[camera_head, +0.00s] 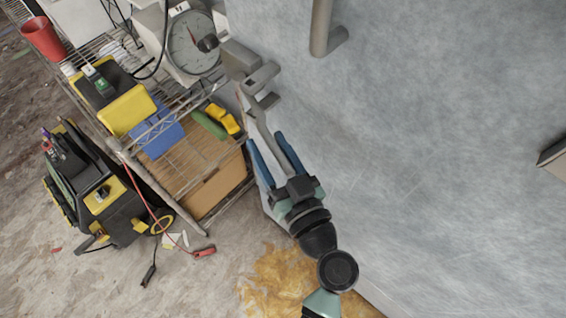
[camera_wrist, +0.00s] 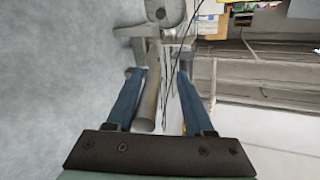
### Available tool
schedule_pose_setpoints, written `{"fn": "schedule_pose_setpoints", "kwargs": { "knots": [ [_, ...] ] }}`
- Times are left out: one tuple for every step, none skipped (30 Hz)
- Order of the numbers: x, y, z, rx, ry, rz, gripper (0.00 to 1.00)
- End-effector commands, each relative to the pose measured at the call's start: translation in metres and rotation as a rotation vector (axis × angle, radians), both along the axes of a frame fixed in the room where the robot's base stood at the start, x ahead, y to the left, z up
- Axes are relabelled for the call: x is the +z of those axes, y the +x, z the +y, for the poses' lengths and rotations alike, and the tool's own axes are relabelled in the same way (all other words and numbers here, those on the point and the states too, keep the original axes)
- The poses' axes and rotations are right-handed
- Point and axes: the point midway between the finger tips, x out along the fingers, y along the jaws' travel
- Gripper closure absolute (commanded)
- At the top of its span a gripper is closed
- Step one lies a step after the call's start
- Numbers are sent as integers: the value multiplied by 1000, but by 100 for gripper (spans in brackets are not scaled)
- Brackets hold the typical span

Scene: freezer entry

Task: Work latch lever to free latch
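The metal latch (camera_head: 240,62) is mounted at the left edge of the grey freezer door, and its lever (camera_head: 261,124) hangs down from it. In the wrist view the latch (camera_wrist: 158,12) is at the top and the lever (camera_wrist: 150,98) runs down between my fingers. My gripper (camera_head: 265,142) is open, with its two blue fingers on either side of the lever's lower part. In the wrist view my gripper (camera_wrist: 158,74) shows the lever close to the left finger, with a clear gap on the right. I cannot tell whether the left finger touches it.
The grey door (camera_head: 420,130) fills the right, with a vertical bar handle (camera_head: 322,25) at the top. A wire shelf with a dial scale (camera_head: 193,42) and a cardboard box (camera_head: 205,178) stands close on the left. A black-and-yellow machine (camera_head: 100,195) is on the floor.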

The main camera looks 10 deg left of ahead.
Motion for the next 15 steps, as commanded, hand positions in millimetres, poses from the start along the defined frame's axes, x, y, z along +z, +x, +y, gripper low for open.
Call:
{"fn": "schedule_pose_setpoints", "kwargs": {
  "knots": [
    [-3,-5,-3,-2,0,0,48],
    [-3,-9,-6,-1,0,0,48],
    [-4,-15,-9,-3,-1,0,48],
    [-5,-20,-12,-2,-2,1,48],
    [-5,-25,-16,-4,-2,0,48],
    [-6,-33,-21,-3,-1,0,48],
    [-6,-39,-24,-2,0,0,48],
    [-6,-45,-28,-4,-2,1,48],
    [-6,-52,-34,-4,-3,0,48],
    [-6,-58,-37,-3,-2,1,48],
    [-5,-64,-40,-3,-3,0,48],
    [-5,-70,-45,-3,-3,0,48],
    [-5,-75,-48,-2,-1,0,48],
    [-5,-80,-51,-2,-2,1,48],
    [-4,-86,-54,-1,-3,1,48]
  ]
}}
